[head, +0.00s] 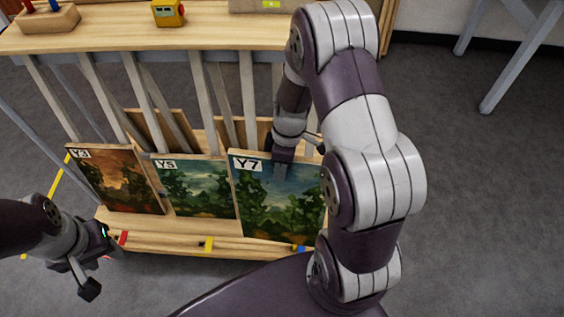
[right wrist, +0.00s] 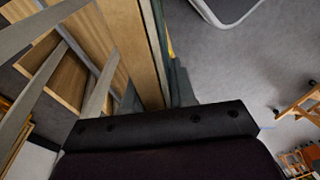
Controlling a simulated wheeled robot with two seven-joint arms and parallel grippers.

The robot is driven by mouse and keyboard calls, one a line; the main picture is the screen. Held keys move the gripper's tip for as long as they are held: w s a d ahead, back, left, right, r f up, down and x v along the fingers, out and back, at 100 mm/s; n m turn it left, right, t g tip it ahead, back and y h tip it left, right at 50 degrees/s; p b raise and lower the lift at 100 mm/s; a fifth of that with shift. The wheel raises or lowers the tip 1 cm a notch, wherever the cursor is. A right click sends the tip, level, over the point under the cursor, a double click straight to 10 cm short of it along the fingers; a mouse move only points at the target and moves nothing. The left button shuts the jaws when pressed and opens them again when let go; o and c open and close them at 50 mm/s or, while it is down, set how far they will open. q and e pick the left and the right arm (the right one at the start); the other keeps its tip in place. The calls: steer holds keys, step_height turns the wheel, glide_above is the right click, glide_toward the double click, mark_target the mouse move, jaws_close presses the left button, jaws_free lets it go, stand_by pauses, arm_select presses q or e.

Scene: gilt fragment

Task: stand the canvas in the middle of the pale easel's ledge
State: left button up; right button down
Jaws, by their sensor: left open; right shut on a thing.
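A painted canvas labelled Y7 (head: 275,205), with green trees under a blue sky, stands leaning at the right end of a wooden rack. My right gripper (head: 282,168) is shut on its top edge. My left gripper (head: 97,268) is open and empty, in front of the rack's left end. I cannot identify the pale easel for sure; part of a wooden stand (right wrist: 300,110) shows at the right of the right wrist view.
Canvases Y3 (head: 112,180) and Y5 (head: 195,190) stand left of Y7 in the rack, between grey slats. The rack's front ledge (head: 160,240) carries coloured tabs. A yellow object (head: 168,13) sits on the shelf above. Grey floor (head: 490,200) is open at right.

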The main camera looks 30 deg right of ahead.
steer(key=shift+s+a+r, duration=0.1)
steer(key=shift+s+r, duration=0.05)
steer(key=shift+r, duration=0.05)
steer(key=s+a+b, duration=0.2)
steer(key=s+a, duration=0.9)
steer(key=s, duration=0.3)
stand_by(0.7)
steer(key=shift+s, duration=0.1)
